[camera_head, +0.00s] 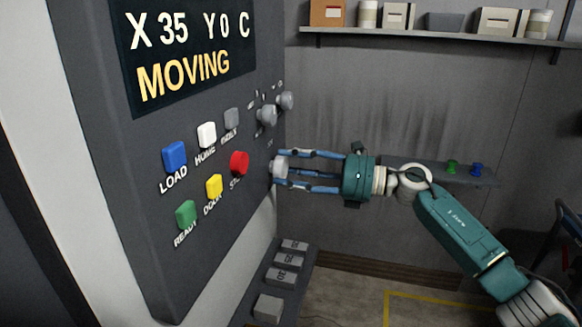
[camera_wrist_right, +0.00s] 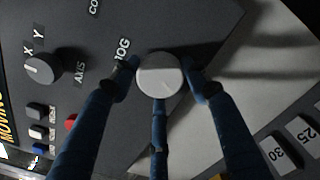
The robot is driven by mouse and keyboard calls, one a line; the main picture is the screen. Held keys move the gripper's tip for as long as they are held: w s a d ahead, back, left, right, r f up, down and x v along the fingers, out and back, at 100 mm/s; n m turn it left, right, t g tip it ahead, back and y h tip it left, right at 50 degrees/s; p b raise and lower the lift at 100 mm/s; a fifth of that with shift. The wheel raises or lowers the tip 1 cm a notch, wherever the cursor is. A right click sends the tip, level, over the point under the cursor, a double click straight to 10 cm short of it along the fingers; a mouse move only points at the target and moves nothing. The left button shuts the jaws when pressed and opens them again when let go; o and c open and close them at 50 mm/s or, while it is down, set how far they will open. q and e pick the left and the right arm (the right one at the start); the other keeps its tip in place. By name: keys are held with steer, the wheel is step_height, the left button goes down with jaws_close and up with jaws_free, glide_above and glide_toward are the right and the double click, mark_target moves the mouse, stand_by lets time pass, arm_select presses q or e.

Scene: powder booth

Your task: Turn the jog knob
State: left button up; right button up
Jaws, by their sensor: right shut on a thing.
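The jog knob (camera_head: 278,167) is a light grey round knob at the lower right of the dark control panel (camera_head: 150,255). In the right wrist view the knob (camera_wrist_right: 159,75) sits beside the label "JOG". My right gripper (camera_head: 282,170) reaches in from the right with its blue fingers around the knob. In the wrist view the fingers are at the knob's sides and below it, and it is shut on the knob. The panel's display (camera_head: 185,45) reads "X 35 Y0 C" and "MOVING". My left gripper is not in view.
An axis knob (camera_wrist_right: 42,68) labelled X and Y is near the jog knob. A red button (camera_head: 239,163) and several coloured buttons are on the panel to the left. Grey weight-like blocks (camera_head: 285,277) stand below. A shelf (camera_head: 440,37) with boxes is on the back wall.

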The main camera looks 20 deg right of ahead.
steer(key=m+p, duration=0.1)
steer(key=m, duration=0.1)
steer(key=r+m+p, duration=0.1)
steer(key=m, duration=0.2)
steer(key=shift+w+d+r+m+p, duration=0.15)
steer(key=shift+d+m+p, duration=0.15)
steer(key=shift+p, duration=0.1)
steer(key=m+p, duration=0.1)
steer(key=m, duration=0.1)
steer(key=shift+m, duration=0.3)
steer(key=shift+m+p, duration=0.95)
steer(key=shift+m, duration=0.15)
steer(key=shift+f, duration=0.2)
steer(key=o, duration=1)
steer(key=shift+a+f, duration=0.1)
steer(key=shift+o, duration=0.7)
steer(key=shift+w+f, duration=0.1)
steer(key=shift+f, duration=0.15)
